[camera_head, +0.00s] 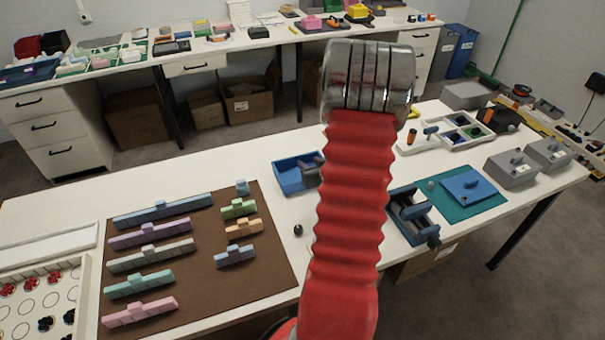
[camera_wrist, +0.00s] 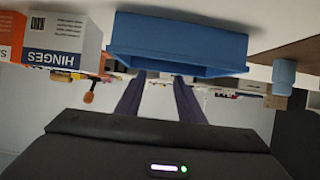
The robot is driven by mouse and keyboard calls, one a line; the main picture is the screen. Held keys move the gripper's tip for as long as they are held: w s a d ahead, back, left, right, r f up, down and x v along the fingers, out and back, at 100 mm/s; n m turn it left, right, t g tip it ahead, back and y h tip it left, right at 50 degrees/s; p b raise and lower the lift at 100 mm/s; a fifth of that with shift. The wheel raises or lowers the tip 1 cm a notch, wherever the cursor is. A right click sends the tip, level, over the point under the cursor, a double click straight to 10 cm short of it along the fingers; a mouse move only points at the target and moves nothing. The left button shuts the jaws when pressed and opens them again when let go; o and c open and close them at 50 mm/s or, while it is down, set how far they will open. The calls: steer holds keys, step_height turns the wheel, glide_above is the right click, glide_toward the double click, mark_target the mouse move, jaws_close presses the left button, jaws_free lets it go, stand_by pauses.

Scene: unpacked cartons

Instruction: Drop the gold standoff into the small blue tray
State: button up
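The small blue tray (camera_head: 290,180) stands on the white table behind the brown mat. In the wrist view, which appears upside down, the tray (camera_wrist: 180,40) is at the top centre, beyond my fingers. My gripper (camera_wrist: 158,95) shows two dark fingers apart with a clear gap and nothing visible between them. In the head view my red arm hides most of the gripper; a dark part of it seems to show at the tray's right side. I cannot make out the gold standoff in either view; whether it lies inside the tray is hidden.
A brown mat (camera_head: 190,262) holds several coloured stepped blocks and a blue peg (camera_head: 242,187). A dark blue vise-like fixture (camera_head: 408,215) and a teal mat (camera_head: 488,206) are to the right. In the wrist view a HINGES box (camera_wrist: 63,38) stands left of the tray.

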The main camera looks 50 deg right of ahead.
steer(key=v, duration=1.2)
steer(key=shift+s+a, duration=0.15)
steer(key=shift+s, duration=0.15)
steer(key=shift+r, duration=0.1)
stand_by(0.4)
